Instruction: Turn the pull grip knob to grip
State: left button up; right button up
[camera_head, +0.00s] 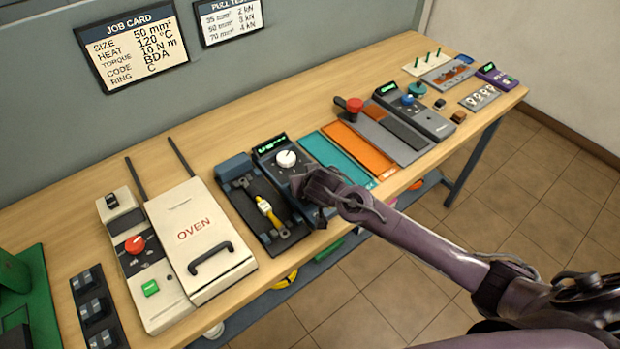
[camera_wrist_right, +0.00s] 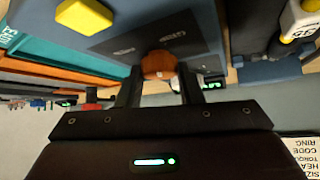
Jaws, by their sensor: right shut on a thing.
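The pull tester (camera_head: 272,174) stands mid-bench, with a lit green display and a large white dial (camera_head: 286,158). My right gripper (camera_head: 312,196) is over the front part of its panel and hides what lies under it in the head view. In the right wrist view, a round orange-brown knob (camera_wrist_right: 158,64) sits on the blue-grey panel between the fingers of my right gripper (camera_wrist_right: 160,86), which is shut on it. Small lettering shows beside the knob, too blurred to read with certainty. My left gripper is in neither view.
Left of the gripper, a dark bed (camera_head: 244,212) holds a yellow-and-white piece (camera_head: 268,211). Further left is the oven (camera_head: 208,262). A yellow button (camera_wrist_right: 85,15) is near the knob.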

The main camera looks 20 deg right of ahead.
jog(key=shift+w+a+m+h+b, duration=0.15)
jog(key=shift+m+h+b, duration=0.25)
jog(key=shift+m+h, duration=0.65)
jog(key=shift+m+g+h, duration=0.4)
jog(key=shift+m+h, duration=0.15)
jog(key=shift+m, duration=0.5)
jog(key=shift+r, duration=0.1)
jog(key=o, duration=1)
jog(key=shift+c, duration=0.2)
jog(key=shift+a, duration=0.1)
jog(key=b+v, duration=0.1)
jog(key=v, duration=0.5)
jog(key=shift+r, duration=0.2)
jog(key=shift+s+a+r, duration=0.25)
jog(key=shift+s+r, duration=0.15)
jog(key=shift+s, duration=0.2)
